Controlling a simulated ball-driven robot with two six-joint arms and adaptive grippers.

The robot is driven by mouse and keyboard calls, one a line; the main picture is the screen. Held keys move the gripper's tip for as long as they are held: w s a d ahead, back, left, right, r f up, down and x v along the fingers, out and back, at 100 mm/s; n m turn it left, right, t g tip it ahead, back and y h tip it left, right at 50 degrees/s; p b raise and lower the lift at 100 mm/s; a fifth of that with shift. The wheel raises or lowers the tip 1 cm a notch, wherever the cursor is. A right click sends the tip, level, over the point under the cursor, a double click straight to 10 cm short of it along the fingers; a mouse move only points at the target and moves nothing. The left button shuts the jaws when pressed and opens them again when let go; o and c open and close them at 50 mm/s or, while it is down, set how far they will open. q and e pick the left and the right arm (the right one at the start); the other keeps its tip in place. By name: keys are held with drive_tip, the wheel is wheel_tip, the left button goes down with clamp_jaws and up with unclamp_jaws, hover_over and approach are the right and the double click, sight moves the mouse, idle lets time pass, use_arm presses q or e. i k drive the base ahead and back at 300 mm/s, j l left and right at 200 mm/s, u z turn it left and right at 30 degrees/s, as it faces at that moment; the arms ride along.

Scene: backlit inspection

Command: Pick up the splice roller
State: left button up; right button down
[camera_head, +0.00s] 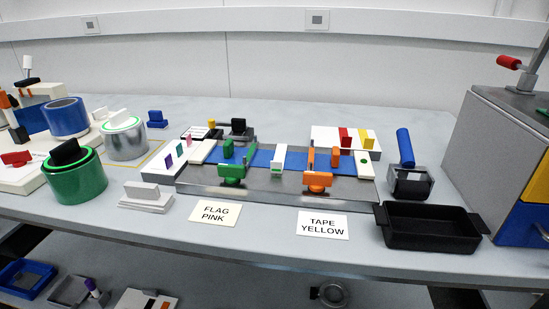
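What looks like the splice roller (405,147) has a thick blue cylindrical handle. It stands tilted in a small dark grey holder (411,186) on the right part of the bench. Its lower end is hidden inside the holder, so I cannot see the roller head. Neither of my grippers is in view, and nothing touches the handle.
A black tray (428,245) stands in front of the holder, and a big grey box (492,140) with a red-handled lever is to the right. A splicing plate (270,192) with green and orange clamps is to the left. Label cards (322,225) lie in front.

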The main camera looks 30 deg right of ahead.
sight(407, 164)
drive_tip(key=z, duration=1.7)
drive_tip(key=l+u, duration=0.1)
drive_tip(key=l, duration=0.4)
drive_tip(key=i+l+u, duration=0.1)
drive_tip(key=l, duration=0.4)
